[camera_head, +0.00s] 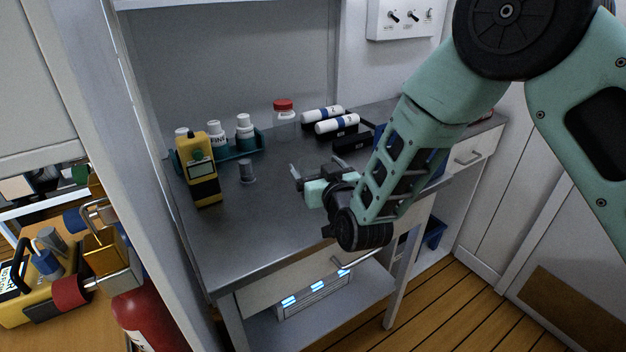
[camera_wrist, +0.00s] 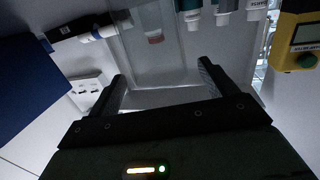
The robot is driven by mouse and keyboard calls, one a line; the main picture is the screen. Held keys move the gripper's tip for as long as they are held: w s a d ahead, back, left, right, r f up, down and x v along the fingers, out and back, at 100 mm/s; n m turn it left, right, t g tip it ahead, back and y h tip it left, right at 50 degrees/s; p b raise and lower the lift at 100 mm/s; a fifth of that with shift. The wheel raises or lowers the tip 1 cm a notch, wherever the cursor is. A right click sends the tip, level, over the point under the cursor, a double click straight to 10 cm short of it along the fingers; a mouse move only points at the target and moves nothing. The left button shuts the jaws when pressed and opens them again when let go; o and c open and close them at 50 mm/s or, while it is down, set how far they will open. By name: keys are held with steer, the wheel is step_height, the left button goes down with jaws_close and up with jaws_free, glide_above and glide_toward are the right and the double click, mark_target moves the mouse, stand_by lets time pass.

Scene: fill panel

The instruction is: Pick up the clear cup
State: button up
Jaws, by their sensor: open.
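A yellow meter (camera_head: 198,170) and a rack of white bottles (camera_head: 217,134) stand at the left. A red-lidded jar (camera_head: 284,122) is at the back, with white tubes (camera_head: 337,125) to its right. The front worktop is clear. A cabinet wall (camera_head: 130,160) borders it on the left.

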steer(key=c, duration=1.3)
steer(key=shift+r, duration=0.1)
